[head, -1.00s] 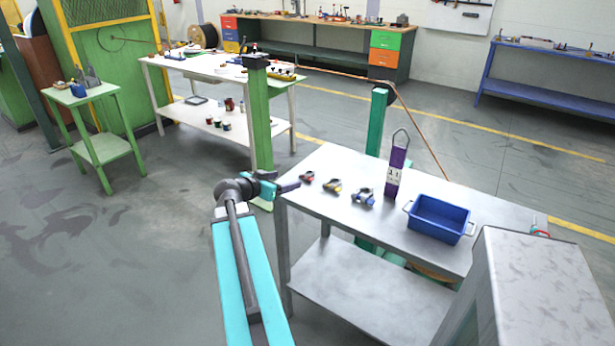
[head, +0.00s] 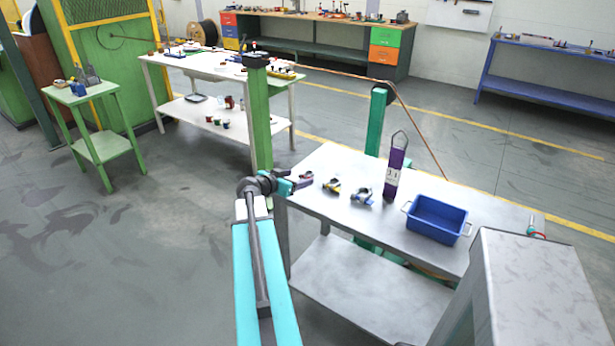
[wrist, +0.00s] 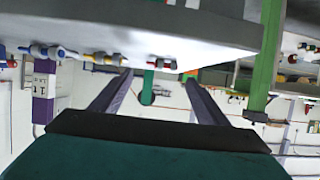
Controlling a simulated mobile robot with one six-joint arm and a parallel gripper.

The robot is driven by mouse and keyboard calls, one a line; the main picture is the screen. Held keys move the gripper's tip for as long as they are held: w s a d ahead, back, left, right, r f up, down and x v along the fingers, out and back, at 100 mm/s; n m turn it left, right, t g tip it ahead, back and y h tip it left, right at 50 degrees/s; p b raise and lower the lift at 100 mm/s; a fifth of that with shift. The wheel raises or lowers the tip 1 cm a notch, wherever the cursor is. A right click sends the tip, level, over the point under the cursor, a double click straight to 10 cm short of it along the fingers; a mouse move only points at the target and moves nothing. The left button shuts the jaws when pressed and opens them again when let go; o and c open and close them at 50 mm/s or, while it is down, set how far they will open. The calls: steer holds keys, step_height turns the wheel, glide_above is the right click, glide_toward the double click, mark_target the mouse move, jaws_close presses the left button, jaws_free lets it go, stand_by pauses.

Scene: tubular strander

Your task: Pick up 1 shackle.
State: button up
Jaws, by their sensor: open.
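Three shackles lie in a row on the grey metal table: one with red (head: 304,180), one with yellow (head: 332,185) and one with blue (head: 362,196). My gripper (head: 293,184) is at the table's left edge, close beside the red shackle and partly overlapping it in the head view. The wrist view appears upside down, with the tabletop at the top. There my gripper (wrist: 158,76) is open and empty, and the red shackle (wrist: 161,64) shows between and beyond the fingertips. The yellow (wrist: 103,58) and blue (wrist: 46,51) shackles are to its left.
A purple sling (head: 391,168) marked with a label stands behind the blue shackle. A blue bin (head: 436,220) is to its right. A green post (head: 260,120) rises close behind my arm. A grey cabinet (head: 540,270) stands at the front right.

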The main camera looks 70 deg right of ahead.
mark_target(303, 175)
steer(key=shift+p+x, duration=1.1)
steer(key=shift+x, duration=1.5)
steer(key=shift+w, duration=0.1)
steer(key=c, duration=1.3)
steer(key=shift+o, duration=0.2)
steer(key=shift+r, duration=0.1)
